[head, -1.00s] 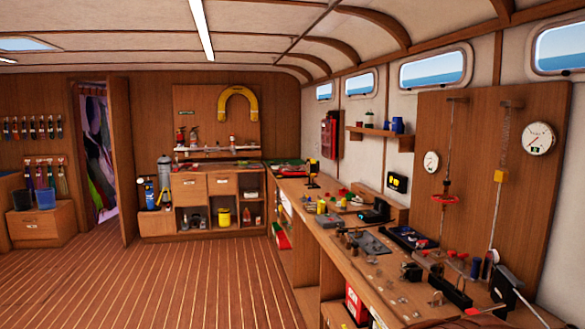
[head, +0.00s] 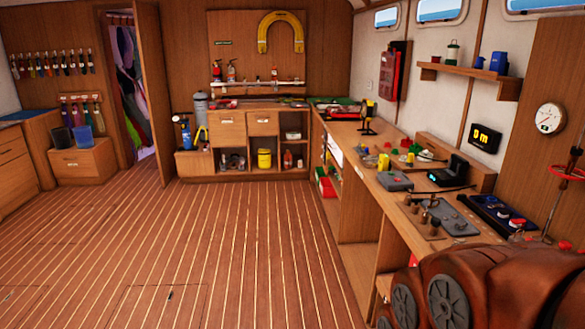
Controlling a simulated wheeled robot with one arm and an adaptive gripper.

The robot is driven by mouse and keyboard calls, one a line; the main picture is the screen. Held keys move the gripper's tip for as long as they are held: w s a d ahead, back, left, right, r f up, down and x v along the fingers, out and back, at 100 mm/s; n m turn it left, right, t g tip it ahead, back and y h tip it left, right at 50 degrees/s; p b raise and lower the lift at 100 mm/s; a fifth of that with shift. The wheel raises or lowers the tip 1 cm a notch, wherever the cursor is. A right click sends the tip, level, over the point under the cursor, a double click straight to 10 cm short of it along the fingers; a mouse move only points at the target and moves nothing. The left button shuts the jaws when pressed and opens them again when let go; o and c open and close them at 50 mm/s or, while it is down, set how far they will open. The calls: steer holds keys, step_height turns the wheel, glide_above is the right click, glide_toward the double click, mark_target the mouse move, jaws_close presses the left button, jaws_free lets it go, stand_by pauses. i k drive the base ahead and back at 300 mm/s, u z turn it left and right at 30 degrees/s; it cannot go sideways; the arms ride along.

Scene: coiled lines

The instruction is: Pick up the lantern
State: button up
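A small lantern-like thing (head: 453,53) with a green top and a pale body stands upright on the wall shelf at the upper right. It is small in the picture, so I cannot be sure that it is the lantern. My gripper is not in view. A brown part with grey discs at the lower right seems to be my own arm, and it covers the near end of the bench.
The wall shelf (head: 468,81) also bears blue things (head: 498,63). A red cabinet (head: 394,70) hangs left of the shelf. The plank floor (head: 230,240) is clear.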

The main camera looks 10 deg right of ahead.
mark_target(452, 49)
steer(key=i, duration=3.4)
steer(key=z, duration=0.95)
